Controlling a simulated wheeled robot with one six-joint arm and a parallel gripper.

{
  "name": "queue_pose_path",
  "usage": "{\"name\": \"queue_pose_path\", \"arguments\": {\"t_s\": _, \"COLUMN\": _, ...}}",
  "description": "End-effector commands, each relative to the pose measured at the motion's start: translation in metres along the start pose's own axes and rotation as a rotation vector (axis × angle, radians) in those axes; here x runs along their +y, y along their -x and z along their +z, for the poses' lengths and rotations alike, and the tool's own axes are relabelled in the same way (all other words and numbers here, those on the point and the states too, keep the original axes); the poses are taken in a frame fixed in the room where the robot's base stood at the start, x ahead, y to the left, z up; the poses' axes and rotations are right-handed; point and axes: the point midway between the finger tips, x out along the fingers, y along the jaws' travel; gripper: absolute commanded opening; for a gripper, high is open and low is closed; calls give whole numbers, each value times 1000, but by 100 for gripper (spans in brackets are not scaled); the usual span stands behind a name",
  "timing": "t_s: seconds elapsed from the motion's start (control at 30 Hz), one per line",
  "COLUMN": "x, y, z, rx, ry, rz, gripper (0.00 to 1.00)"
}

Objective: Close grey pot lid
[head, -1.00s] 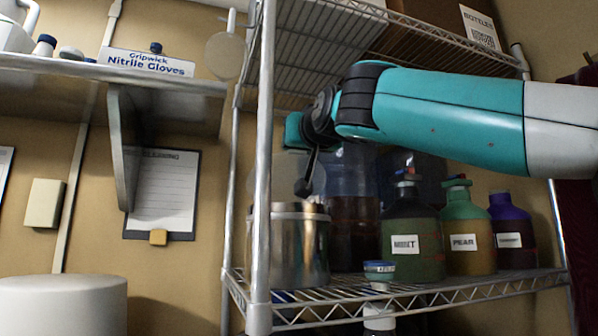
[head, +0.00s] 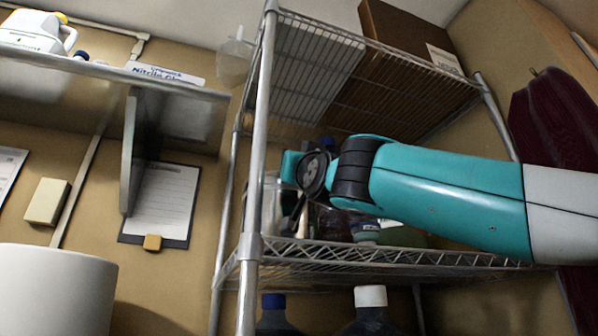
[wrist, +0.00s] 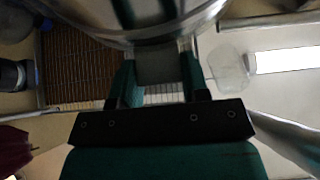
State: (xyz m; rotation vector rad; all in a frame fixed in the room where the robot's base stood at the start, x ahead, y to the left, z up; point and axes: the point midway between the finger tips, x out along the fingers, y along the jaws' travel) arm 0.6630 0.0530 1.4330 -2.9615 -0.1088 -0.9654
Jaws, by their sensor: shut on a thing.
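The shiny metal grey pot (head: 271,202) stands on the wire shelf, partly hidden behind the front post and my arm. A large curved metal surface (wrist: 140,24) fills the top of the wrist view; I cannot tell whether it is the pot's wall or its lid. My gripper (wrist: 158,80) is shut on a flat grey tab (wrist: 158,64) at the edge of that metal. In the head view my wrist (head: 306,185) is just right of the pot. The lid's angle cannot be made out.
The shelf post (head: 257,150) stands in front of the pot, and the wire shelf (head: 400,262) runs below it. Bottles beside the pot are mostly hidden by my arm. A white cylinder (head: 50,290) is at lower left. A wall shelf (head: 100,80) juts out at left.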

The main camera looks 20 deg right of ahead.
Motion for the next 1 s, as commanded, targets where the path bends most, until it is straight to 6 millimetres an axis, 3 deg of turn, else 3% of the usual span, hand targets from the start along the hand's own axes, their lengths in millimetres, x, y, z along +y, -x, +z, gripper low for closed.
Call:
{"name": "queue_pose_path", "arguments": {"t_s": 0.57, "x": -2, "y": 4, "z": 12, "rx": -18, "ry": 5, "rz": -2, "gripper": 0}}
{"name": "queue_pose_path", "arguments": {"t_s": 0.6, "x": -2, "y": 4, "z": 13, "rx": -19, "ry": 5, "rz": -2, "gripper": 47}}
{"name": "queue_pose_path", "arguments": {"t_s": 0.7, "x": -2, "y": 4, "z": 13, "rx": -18, "ry": 5, "rz": -2, "gripper": 68}}
{"name": "queue_pose_path", "arguments": {"t_s": 1.0, "x": -1, "y": 5, "z": 10, "rx": -12, "ry": 3, "rz": -1, "gripper": 68}}
